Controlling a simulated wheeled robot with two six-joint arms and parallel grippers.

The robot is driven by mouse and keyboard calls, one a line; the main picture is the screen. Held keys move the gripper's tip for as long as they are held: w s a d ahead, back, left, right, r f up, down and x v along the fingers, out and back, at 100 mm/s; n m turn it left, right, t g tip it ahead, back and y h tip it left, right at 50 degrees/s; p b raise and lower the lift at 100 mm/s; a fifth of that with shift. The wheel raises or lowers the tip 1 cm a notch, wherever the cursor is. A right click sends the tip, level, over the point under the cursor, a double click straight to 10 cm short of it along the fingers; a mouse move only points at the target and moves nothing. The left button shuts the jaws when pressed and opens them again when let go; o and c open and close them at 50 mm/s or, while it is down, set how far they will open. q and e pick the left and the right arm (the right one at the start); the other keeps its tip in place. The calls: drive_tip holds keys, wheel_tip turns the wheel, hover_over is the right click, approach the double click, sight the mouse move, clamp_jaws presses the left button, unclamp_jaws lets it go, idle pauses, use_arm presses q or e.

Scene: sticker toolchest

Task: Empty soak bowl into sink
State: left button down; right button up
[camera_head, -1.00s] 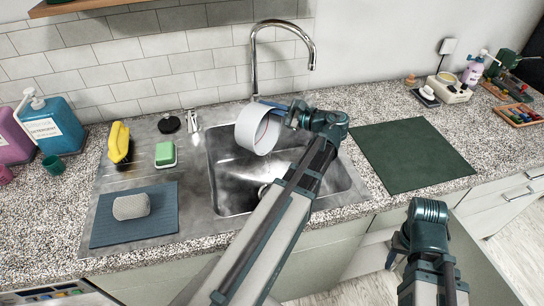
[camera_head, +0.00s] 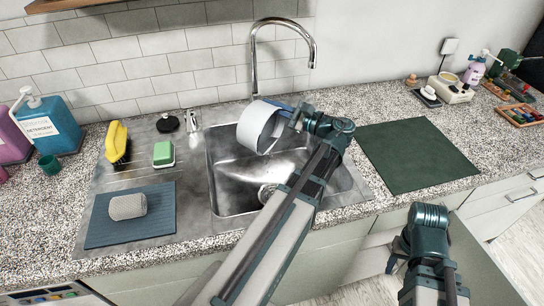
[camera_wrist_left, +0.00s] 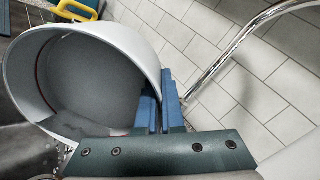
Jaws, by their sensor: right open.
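The white soak bowl (camera_head: 249,126) is held in the air over the steel sink (camera_head: 228,192), tipped well onto its side. My left gripper (camera_head: 289,112) is shut on the bowl's wall at its right side. In the left wrist view the bowl (camera_wrist_left: 148,50) shows its grey inside, and the blue fingers (camera_wrist_left: 160,113) pinch its rim. I cannot tell whether any liquid is left in the bowl. The sink drain (camera_head: 266,192) shows below it. My right gripper (camera_head: 394,262) is open and empty in front of the counter, at the lower right.
The tap (camera_head: 254,65) rises behind the bowl. A yellow brush (camera_head: 117,140), a green sponge (camera_head: 164,154) and a blue mat (camera_head: 100,228) with a grey sponge (camera_head: 128,206) lie left of the basin. A dark green mat (camera_head: 415,155) lies clear on the right counter.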

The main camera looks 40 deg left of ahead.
use_arm(q)
drive_tip(key=shift+w+d+r+y+b, duration=0.1)
drive_tip(key=shift+w+d+y+b, duration=0.1)
drive_tip(key=shift+d+y+b, duration=1.15)
